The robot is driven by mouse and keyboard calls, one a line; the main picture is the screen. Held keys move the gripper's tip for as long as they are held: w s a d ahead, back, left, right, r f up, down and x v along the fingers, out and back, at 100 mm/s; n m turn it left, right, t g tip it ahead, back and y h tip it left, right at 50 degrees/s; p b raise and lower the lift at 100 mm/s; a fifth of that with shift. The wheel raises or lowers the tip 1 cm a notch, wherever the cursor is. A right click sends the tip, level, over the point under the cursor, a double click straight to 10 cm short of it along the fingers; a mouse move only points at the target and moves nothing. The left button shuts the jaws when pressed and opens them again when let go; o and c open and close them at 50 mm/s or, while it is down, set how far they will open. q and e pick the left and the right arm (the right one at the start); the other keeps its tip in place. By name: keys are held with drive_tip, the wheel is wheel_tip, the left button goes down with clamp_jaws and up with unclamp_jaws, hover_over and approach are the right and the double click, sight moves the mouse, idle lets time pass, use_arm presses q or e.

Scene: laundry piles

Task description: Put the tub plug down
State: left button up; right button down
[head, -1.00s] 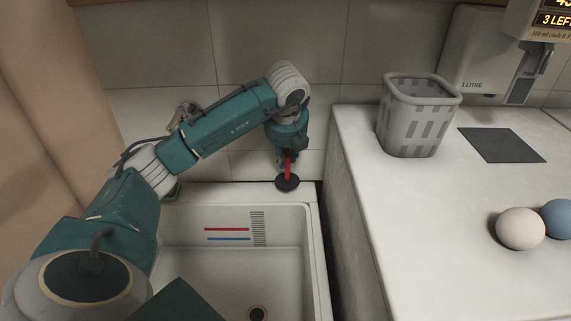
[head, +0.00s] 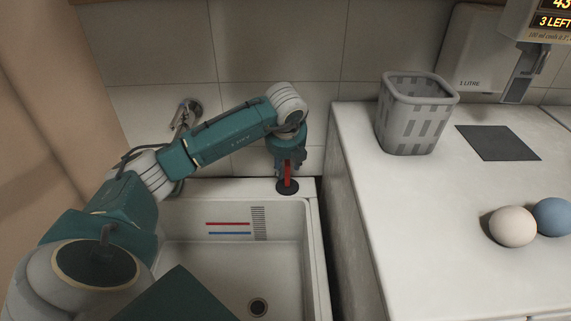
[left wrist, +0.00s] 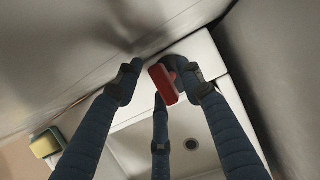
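The tub plug (head: 287,186), a dark disc with a red upright handle, stands on the back rim of the white tub (head: 312,235), near its right corner. My left gripper (head: 288,166) is above it, pointing down, with its fingers around the red handle. In the left wrist view the red handle (left wrist: 164,84) lies between the spread fingers, with a clear gap to the left finger. The gripper looks open. Part of the dark disc is hidden by the handle and a finger. My right gripper is not in view.
The tub's drain (head: 258,307) is uncovered. A counter (head: 400,210) to the right holds a grey basket (head: 413,115), a dark mat (head: 497,143), a cream ball (head: 513,226) and a blue ball (head: 553,216). A tiled wall stands close behind; a yellow-green item (left wrist: 45,143) shows at left.

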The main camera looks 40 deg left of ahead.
use_arm(q)
drive_tip(key=shift+r, duration=0.2)
drive_tip(key=shift+d+r, duration=0.15)
drive_tip(key=shift+r, duration=0.25)
drive_tip(key=b+v, duration=0.2)
drive_tip(key=v, duration=0.9)
drive_tip(key=shift+b, duration=0.3)
